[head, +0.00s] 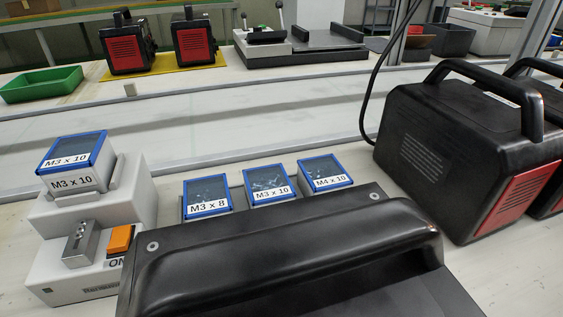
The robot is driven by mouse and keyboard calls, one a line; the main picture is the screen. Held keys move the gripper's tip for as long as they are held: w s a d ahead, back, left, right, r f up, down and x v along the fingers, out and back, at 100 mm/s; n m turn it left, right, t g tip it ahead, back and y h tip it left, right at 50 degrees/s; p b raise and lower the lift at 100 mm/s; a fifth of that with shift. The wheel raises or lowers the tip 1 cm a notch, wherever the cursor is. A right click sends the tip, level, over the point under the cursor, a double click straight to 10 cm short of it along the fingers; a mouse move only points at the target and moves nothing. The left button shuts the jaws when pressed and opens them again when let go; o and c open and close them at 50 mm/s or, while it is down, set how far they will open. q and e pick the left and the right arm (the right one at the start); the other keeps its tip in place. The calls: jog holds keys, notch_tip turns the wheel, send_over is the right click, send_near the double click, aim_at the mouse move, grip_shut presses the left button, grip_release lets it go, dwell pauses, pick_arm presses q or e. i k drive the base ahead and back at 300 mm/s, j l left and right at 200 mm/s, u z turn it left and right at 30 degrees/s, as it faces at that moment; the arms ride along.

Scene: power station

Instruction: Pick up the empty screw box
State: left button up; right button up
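A blue-rimmed screw box (73,150) labelled "M3 x 10" sits on top of the white screw feeder (128,192) at the left, and no screws can be made out through its dark window. Light specks like screws show inside these three. Their lower parts are hidden behind a black casing. Neither of my grippers is in view.
The black casing (280,252) with a thick handle fills the front middle. A black and red power unit (450,150) stands at the right, a black cable beside it. A green tray (42,84) and two smaller units lie on the far bench. The strip behind the boxes is clear.

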aim_at(82, 163)
jog(key=k, duration=1)
